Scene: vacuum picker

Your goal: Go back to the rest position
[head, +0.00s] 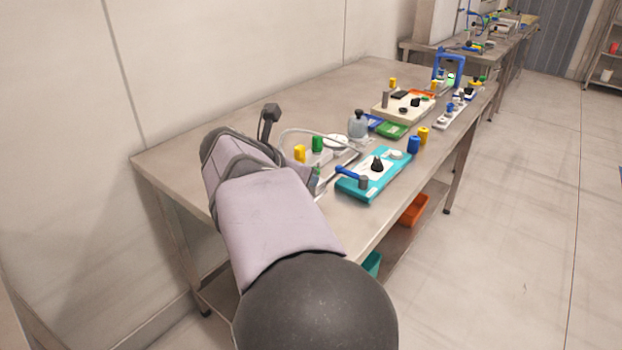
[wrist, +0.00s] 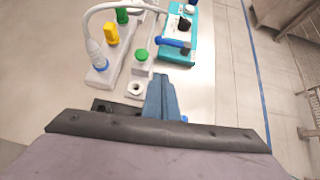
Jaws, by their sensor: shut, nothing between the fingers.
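My gripper (wrist: 162,98) shows in the wrist view as narrow blue-grey fingers, shut and empty. It is over the near part of the bench, beside a small white piece with a round hole (wrist: 135,89) and a grey block with a green button (wrist: 141,56). In the head view my arm covers most of the gripper. A vacuum pen (wrist: 96,54) with a pale hose stands at the left end of a grey holder in the wrist view. The holder also carries a yellow cylinder (wrist: 111,35) and a green one (wrist: 122,14).
A teal tray (head: 352,190) with a blue-handled tool and a black cone lies near the bench (head: 180,153) front edge. Blue (head: 413,145) and yellow (head: 423,136) cylinders stand beyond it. More trays and a blue frame (head: 449,62) are farther back. The bench's left end is mostly clear.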

